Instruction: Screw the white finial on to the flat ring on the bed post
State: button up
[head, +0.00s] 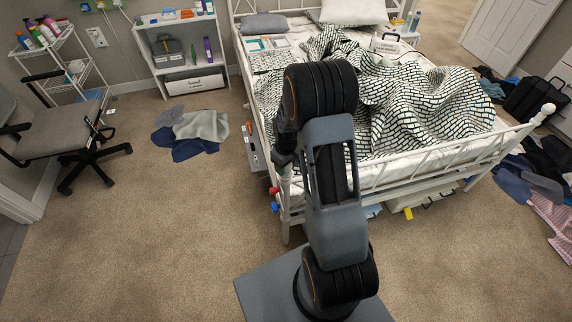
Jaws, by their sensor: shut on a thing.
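My gripper (285,160) is a small dark shape just left of my forearm, at the top of the near-left bed post (285,215). It is shut on the white finial, which is mostly hidden by the gripper and arm. The flat ring on this post cannot be made out. I cannot tell whether the finial touches the ring. The white post stands upright below the gripper. The near-right bed post carries another white finial (547,110).
The white bed frame (440,163) holds a patterned blanket (420,105). Red and blue items (275,207) sit beside the near-left post. Dark clothes (188,146) lie on the carpet at left, near an office chair (62,140). The carpet at front left is clear.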

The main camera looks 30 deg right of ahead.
jog(key=shift+f, duration=0.2)
jog(key=o, duration=1.1)
notch_tip(320, 180, up, 14)
jog(key=shift+f, duration=0.1)
dwell(0.6)
